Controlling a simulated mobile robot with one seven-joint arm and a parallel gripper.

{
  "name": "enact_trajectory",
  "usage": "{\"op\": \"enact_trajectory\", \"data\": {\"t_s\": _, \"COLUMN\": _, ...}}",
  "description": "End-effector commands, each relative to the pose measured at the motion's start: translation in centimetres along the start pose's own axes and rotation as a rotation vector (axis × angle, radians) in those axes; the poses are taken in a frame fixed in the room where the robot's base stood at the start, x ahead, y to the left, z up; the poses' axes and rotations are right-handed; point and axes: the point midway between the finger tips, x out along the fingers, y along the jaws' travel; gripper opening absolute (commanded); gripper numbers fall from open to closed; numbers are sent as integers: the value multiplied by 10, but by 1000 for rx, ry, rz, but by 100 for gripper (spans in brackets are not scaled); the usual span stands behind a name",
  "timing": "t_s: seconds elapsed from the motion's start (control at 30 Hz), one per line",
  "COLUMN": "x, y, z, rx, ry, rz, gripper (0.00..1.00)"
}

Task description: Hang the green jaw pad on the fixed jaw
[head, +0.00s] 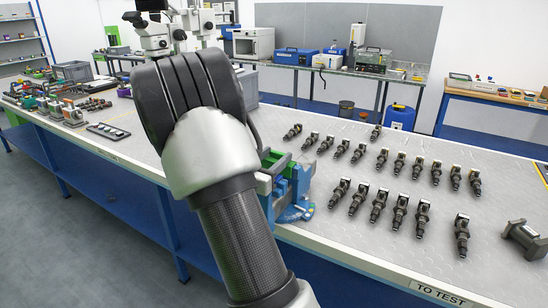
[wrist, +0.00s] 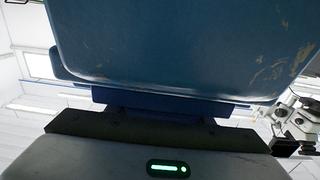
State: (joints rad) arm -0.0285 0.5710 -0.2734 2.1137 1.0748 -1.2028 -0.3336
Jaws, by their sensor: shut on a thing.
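The blue vise (head: 298,186) stands near the front edge of the bench in the head view, partly hidden by my arm. A green piece (head: 276,164) shows at its top, beside my arm; I take it to be the green jaw pad, but its edges are partly covered. In the wrist view a large worn blue surface (wrist: 180,45), apparently the vise, fills the top, very close. My gripper (wrist: 150,132) shows below it as a grey body with a green light and a dark bar. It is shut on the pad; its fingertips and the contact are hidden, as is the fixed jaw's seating.
A grey fitting (head: 524,238) lies at the right edge. A small dark tray (head: 108,131) and several tools lie left. A microscope (head: 155,30) rises behind my arm.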

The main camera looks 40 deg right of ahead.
Motion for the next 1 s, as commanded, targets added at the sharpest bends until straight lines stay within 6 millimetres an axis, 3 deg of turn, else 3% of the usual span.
{"op": "enact_trajectory", "data": {"t_s": 0.13, "x": -1, "y": 0, "z": 8, "rx": -7, "ry": -15, "rz": -2, "gripper": 16}}
{"op": "enact_trajectory", "data": {"t_s": 0.17, "x": -1, "y": 0, "z": 8, "rx": -7, "ry": -15, "rz": -2, "gripper": 50}}
{"op": "enact_trajectory", "data": {"t_s": 0.27, "x": -1, "y": 0, "z": 6, "rx": -6, "ry": -13, "rz": -3, "gripper": 67}}
{"op": "enact_trajectory", "data": {"t_s": 0.7, "x": 0, "y": -2, "z": 2, "rx": -2, "ry": -6, "rz": -4, "gripper": 68}}
{"op": "enact_trajectory", "data": {"t_s": 0.83, "x": 0, "y": -1, "z": 1, "rx": -1, "ry": -5, "rz": -4, "gripper": 87}}
{"op": "enact_trajectory", "data": {"t_s": 1.0, "x": 0, "y": -1, "z": 1, "rx": -1, "ry": -4, "rz": -3, "gripper": 87}}
